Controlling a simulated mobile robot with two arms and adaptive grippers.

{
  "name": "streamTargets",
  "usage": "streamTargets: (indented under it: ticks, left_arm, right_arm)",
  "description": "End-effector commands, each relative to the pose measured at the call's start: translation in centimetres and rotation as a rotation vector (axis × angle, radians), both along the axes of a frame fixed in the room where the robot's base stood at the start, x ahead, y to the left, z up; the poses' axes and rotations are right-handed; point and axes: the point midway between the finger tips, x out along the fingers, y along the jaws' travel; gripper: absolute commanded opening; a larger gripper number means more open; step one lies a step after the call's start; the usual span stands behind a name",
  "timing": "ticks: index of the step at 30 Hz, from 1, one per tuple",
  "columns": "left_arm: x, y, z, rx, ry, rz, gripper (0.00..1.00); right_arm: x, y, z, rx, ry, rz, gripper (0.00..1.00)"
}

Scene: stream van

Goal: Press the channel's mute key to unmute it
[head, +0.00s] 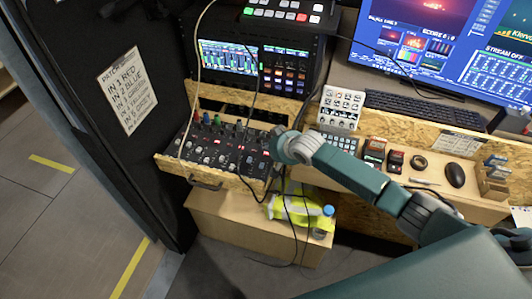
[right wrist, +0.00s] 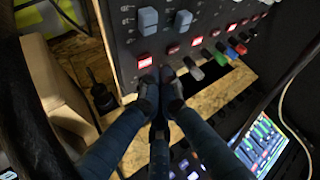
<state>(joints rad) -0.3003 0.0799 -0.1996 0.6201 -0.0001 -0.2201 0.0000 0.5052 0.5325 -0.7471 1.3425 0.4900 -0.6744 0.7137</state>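The audio mixer (head: 222,150) sits on a wooden drawer in the head view, with coloured knobs and small red-lit keys. In the right wrist view its dark panel (right wrist: 125,40) fills the upper middle. A row of red keys crosses it; the nearest lit key (right wrist: 145,62) is just beyond my fingertips. A dimmer key (right wrist: 173,48) lies to its right. My right gripper (right wrist: 158,78) has its fingers together and holds nothing. Its tips are very close to the nearest keys; I cannot tell whether they touch. In the head view the right gripper (head: 274,143) is at the mixer's right edge. My left gripper is not in view.
A button panel (head: 342,105), keyboard (head: 410,108) and mouse (head: 455,175) are on the wooden desk to the right. Loose cables hang over the mixer and drawer. A wooden box (head: 240,222) with a yellow vest (head: 292,208) and a bottle stands below.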

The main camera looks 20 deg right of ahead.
Motion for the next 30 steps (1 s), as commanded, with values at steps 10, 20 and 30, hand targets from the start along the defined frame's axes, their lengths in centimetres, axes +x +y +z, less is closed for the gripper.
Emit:
streamTargets:
  ticks: [10, 20, 30]
  left_arm:
    - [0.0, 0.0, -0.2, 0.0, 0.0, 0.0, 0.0]
    - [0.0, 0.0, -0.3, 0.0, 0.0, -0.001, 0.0]
    - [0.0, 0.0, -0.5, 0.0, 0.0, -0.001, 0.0]
  right_arm:
    - [0.0, 0.0, -0.8, 0.001, 0.001, 0.0, 0.0]
    - [0.0, 0.0, -0.9, 0.001, 0.0, -0.001, 0.0]
    - [0.0, 0.0, -1.3, 0.0, 0.001, 0.0, 0.0]
